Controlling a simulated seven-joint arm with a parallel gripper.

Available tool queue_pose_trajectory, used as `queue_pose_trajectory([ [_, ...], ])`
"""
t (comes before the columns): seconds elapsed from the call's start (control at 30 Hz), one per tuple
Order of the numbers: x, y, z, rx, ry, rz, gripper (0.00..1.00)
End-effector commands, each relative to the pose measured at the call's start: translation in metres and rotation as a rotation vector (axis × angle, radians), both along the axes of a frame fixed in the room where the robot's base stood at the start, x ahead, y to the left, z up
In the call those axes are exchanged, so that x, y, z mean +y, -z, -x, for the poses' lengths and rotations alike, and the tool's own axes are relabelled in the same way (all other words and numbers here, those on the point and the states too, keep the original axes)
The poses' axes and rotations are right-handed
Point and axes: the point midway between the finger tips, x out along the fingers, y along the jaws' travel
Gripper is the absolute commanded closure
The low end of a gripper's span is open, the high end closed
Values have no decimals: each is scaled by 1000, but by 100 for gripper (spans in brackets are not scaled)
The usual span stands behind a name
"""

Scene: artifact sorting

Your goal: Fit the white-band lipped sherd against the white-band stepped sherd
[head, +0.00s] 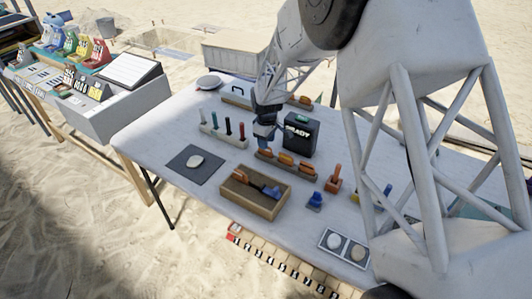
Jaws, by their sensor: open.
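My gripper (264,132) is over the middle of the white table, beside a black box and just above the left end of a rack of orange pieces (286,160). It is small in the view and looks empty; its fingertips are hard to make out. The orange pieces stand in a row in a low brown holder. At this size I cannot tell which pieces, if any, are the white-band lipped sherd and the white-band stepped sherd. My arm hides part of the table's right side.
The black box (300,136) reads "READY". Around it are a rack of coloured tools (223,132), a dark mat (180,168) with a pale oval piece (195,161), a wooden tray (232,198), an orange block (333,181), a blue piece (315,201) and a two-stone tray (345,246). The left front table is clear.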

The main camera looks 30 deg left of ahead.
Motion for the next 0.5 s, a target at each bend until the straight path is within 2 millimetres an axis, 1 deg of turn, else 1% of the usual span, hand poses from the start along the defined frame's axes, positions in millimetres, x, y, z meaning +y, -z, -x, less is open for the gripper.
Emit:
queue_pose_trajectory([
  [0.13, 0, 2, 0, 0, 0, 0, 60],
  [0.23, 0, 7, 0, 1, 0, 1, 60],
  [0.5, 1, 36, 1, 1, 0, 1, 60],
])
